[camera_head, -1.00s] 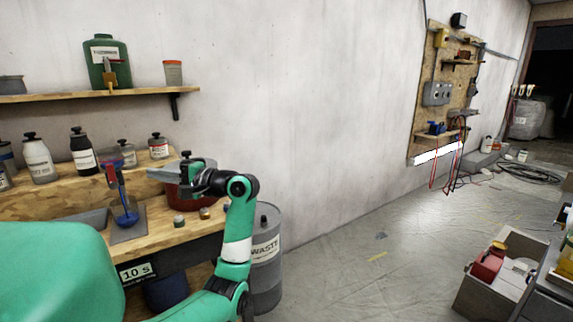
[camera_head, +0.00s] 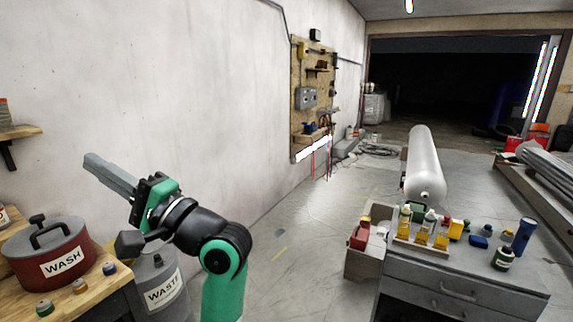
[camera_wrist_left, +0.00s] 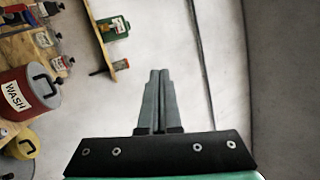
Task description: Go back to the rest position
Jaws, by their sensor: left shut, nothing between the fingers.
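My left gripper (camera_head: 92,162) is raised in front of the pale wall, above and beyond the dark red WASH pot. Its grey fingers point to the upper left and are closed together with nothing between them. In the left wrist view the fingers (camera_wrist_left: 157,78) lie side by side against the bare wall. My right gripper is in neither view.
The WASH pot (camera_head: 50,258) stands on the wooden bench (camera_head: 95,300), with a grey WASTE drum (camera_head: 160,288) beside it. Open sheeted floor (camera_head: 310,245) lies between.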

